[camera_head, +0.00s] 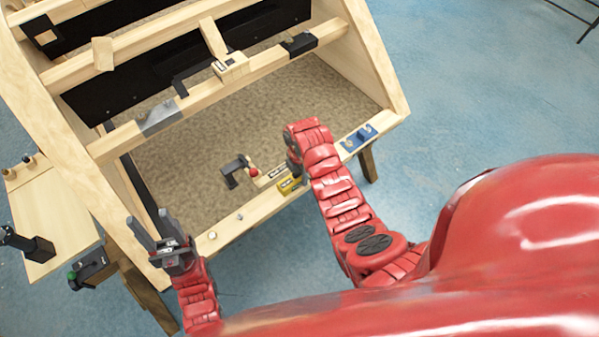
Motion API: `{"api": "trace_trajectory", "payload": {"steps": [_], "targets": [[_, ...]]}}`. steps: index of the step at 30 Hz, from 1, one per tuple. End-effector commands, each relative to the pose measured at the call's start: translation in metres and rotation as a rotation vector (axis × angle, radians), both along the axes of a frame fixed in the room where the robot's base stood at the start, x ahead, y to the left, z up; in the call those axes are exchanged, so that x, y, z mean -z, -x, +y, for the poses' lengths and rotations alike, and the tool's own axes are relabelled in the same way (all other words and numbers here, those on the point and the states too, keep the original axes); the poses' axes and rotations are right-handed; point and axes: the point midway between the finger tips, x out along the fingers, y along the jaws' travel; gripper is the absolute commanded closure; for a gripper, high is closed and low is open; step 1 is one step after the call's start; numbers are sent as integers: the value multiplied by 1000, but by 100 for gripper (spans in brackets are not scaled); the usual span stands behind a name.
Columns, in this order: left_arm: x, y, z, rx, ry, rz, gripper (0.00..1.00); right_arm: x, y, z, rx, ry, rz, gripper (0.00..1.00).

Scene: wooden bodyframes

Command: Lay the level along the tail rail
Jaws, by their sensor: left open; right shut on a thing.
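The wooden frame's near rail (228,228), which I take for the tail rail, runs from lower left to the right. A short yellow block (287,187), which looks like the level, is at the middle of this rail. My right gripper (293,168) is shut on it, the fingers mostly hidden by my wrist. I cannot tell whether the level touches the rail. My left gripper (152,235) is open and empty, fingers pointing up, beside the left end of the rail.
A dark clamp-like piece with a red knob (253,172) stands just left of the level. A crossbar (195,100) carries fittings behind. A side table (45,215) with dark tools stands at the left.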

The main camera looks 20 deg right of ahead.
Motion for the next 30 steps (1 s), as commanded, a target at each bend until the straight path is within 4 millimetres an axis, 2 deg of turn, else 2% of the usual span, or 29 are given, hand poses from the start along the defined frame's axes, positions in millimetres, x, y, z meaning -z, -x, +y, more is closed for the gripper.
{"api": "trace_trajectory", "payload": {"steps": [10,11,15,23,26,30], "targets": [[6,0,0,0,0,0,50,5,-1,0,0,0,-3,100],[5,0,0,0,0,0,50,3,-1,0,0,0,-2,42],[4,0,0,0,0,0,50,3,-1,0,0,0,-2,18],[4,0,0,0,0,0,50,3,-1,0,1,0,-2,18],[-1,0,0,0,0,0,50,-2,-1,0,0,0,-2,18],[6,0,0,0,0,0,50,-11,-3,0,2,-1,-8,18]]}}
